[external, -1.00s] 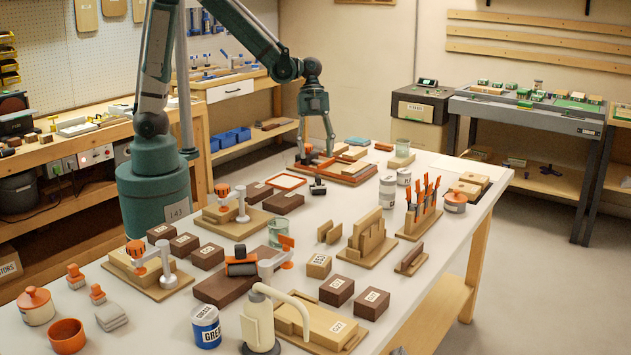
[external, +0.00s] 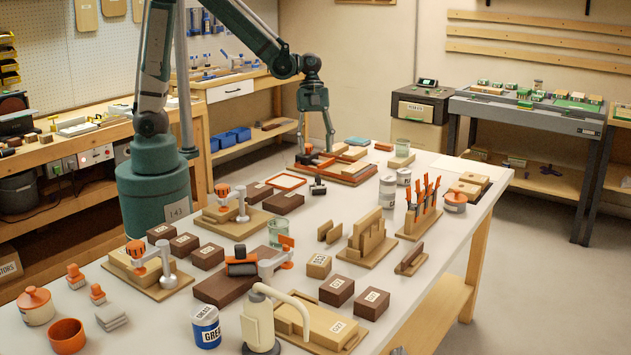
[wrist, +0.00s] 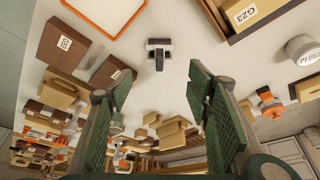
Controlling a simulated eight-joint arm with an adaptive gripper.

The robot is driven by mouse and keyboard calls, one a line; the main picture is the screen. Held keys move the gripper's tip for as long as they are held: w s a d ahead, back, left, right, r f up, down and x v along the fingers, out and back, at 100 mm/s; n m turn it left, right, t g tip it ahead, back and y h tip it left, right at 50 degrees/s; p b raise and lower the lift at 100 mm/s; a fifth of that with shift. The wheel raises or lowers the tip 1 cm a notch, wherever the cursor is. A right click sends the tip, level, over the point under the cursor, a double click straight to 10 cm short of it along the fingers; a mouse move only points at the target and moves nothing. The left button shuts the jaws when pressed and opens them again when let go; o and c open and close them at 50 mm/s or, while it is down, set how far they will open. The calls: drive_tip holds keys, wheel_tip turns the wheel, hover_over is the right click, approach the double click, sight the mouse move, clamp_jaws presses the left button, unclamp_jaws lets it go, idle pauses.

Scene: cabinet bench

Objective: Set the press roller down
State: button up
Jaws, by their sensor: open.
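A small dark T-shaped tool, which looks like the press roller (external: 318,187), lies on the white bench top, beside the orange square frame. It also shows in the wrist view (wrist: 158,52), ahead of my fingertips, with a dark bar and a pale edge. My gripper (external: 315,148) is above the bench near it, with its fingers pointing down. In the wrist view my gripper (wrist: 158,80) has its two green ribbed fingers wide apart with nothing held between them. The tool is clear of both fingers.
The orange frame (external: 288,181) lies left of the tool, with brown blocks (external: 259,191) nearby. A wooden tray (external: 330,176) with blocks stands behind it. White jars (external: 387,191) and a rack of orange-handled tools (external: 422,212) are to the right. Bare bench surrounds the tool.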

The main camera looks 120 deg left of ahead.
drive_tip(key=shift+d, duration=0.1)
drive_tip(key=s+d+r+n+y, duration=0.1)
drive_tip(key=s+d+r+n, duration=0.1)
drive_tip(key=d+r, duration=0.45)
drive_tip(key=s+d+r+n+y, duration=0.1)
drive_tip(key=d+r+n, duration=0.15)
drive_tip(key=d, duration=0.75)
drive_tip(key=s+d+r+n+t, duration=0.2)
drive_tip(key=s+d, duration=0.2)
drive_tip(key=d, duration=0.3)
drive_tip(key=s+d+r+n+t+y, duration=0.1)
drive_tip(key=s+d+r+n+t, duration=0.1)
drive_tip(key=s+d, duration=0.3)
drive_tip(key=shift+s+d+r, duration=0.2)
drive_tip(key=shift+d, duration=0.85)
